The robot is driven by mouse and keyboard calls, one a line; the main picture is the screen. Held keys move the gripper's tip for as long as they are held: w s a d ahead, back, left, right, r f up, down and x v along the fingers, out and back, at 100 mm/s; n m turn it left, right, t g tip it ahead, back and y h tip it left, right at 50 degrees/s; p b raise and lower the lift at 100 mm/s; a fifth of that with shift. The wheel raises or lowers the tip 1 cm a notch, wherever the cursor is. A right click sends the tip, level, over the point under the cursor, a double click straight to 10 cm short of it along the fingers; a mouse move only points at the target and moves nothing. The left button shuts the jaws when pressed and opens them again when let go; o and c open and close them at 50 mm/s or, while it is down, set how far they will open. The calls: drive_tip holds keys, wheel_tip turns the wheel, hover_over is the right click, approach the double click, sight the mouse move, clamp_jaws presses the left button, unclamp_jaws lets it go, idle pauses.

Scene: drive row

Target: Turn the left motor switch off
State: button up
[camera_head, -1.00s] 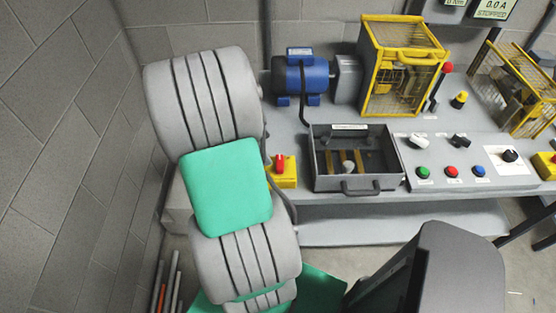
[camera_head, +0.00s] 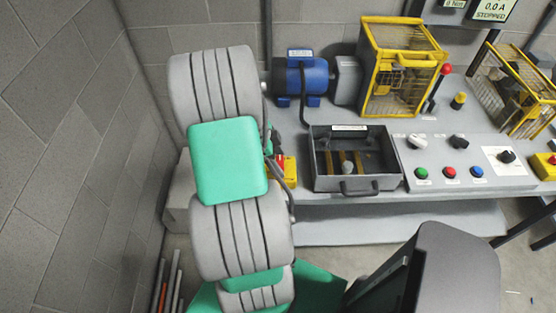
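The left motor switch (camera_head: 289,169) is a yellow box with a red handle on the left end of the grey bench. My arm covers its left part, so its handle position cannot be read. A small red piece (camera_head: 276,141) shows just above it beside my arm; I cannot tell whether it belongs to the switch. The blue motor (camera_head: 305,75) stands behind the switch on the bench.
An open grey tray (camera_head: 357,184) with a front handle stands right of the switch. A yellow guard cage (camera_head: 402,65) is behind it. A panel with coloured buttons (camera_head: 450,172) and knobs is further right. A dark box-like thing (camera_head: 455,265) stands in front.

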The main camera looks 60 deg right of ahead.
drive_tip(key=c, duration=1)
drive_tip(key=shift+o, duration=0.2)
drive_tip(key=shift+n, duration=0.3)
drive_tip(key=n+t+h+b, duration=0.1)
drive_tip(key=n+b, duration=0.1)
drive_tip(key=n, duration=0.1)
drive_tip(key=shift+n, duration=0.3)
drive_tip(key=n, duration=0.2)
drive_tip(key=n+t+h+b, duration=0.1)
drive_tip(key=n, duration=0.1)
drive_tip(key=shift+s+a+t, duration=0.1)
drive_tip(key=shift+s+t, duration=0.1)
drive_tip(key=shift+t, duration=0.1)
drive_tip(key=n, duration=0.2)
drive_tip(key=n+t+b, duration=0.1)
drive_tip(key=n, duration=0.1)
drive_tip(key=shift+s+n+t+h, duration=0.15)
drive_tip(key=shift+n+t+h, duration=0.15)
drive_tip(key=shift+n, duration=0.1)
drive_tip(key=n+t, duration=0.1)
drive_tip(key=n, duration=0.1)
drive_tip(key=n+b, duration=0.1)
drive_tip(key=n, duration=0.1)
drive_tip(key=shift+s+n+t, duration=0.1)
drive_tip(key=shift+n+t, duration=0.3)
drive_tip(key=shift+y, duration=0.4)
